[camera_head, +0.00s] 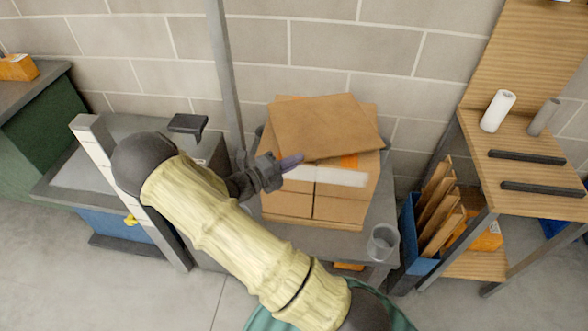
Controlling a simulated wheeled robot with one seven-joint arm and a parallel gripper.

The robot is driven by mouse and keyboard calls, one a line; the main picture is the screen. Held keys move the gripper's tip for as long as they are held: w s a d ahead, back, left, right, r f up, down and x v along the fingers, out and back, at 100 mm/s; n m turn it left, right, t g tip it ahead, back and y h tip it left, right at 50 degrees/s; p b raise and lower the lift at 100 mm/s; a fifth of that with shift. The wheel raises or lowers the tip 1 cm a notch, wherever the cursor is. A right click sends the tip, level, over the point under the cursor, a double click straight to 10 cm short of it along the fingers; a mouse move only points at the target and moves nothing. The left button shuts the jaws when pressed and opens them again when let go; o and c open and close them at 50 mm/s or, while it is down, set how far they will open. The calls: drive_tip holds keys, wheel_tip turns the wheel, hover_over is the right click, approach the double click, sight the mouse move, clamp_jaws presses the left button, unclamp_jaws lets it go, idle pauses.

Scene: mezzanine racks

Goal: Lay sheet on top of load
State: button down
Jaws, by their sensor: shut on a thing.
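The brown cardboard sheet (325,122) lies over the top of the load, turned at an angle to it. Its lower left corner is at my gripper. The load (285,203) is a block of cardboard boxes with a white band and orange patches, standing on a grey table (372,212). The sheet hides much of its top, and orange and cardboard show past the sheet's edges. My gripper (291,162) reaches in from the left and is shut on the sheet's near left corner. Whether the sheet rests flat is hard to tell.
A grey cup (383,242) stands on the table's right front corner. A blue bin (409,232) of cardboard pieces is to the right, beside a wooden bench (530,165) with a white roll (497,111). A grey post (226,70) rises behind my gripper.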

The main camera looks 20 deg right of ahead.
drive_tip(key=shift+f, duration=1.7)
drive_tip(key=c, duration=1.6)
unclamp_jaws()
drive_tip(key=a, duration=0.4)
drive_tip(key=s+a, duration=0.1)
drive_tip(key=a, duration=0.6)
drive_tip(key=shift+s+a, duration=0.25)
drive_tip(key=shift+a, duration=0.15)
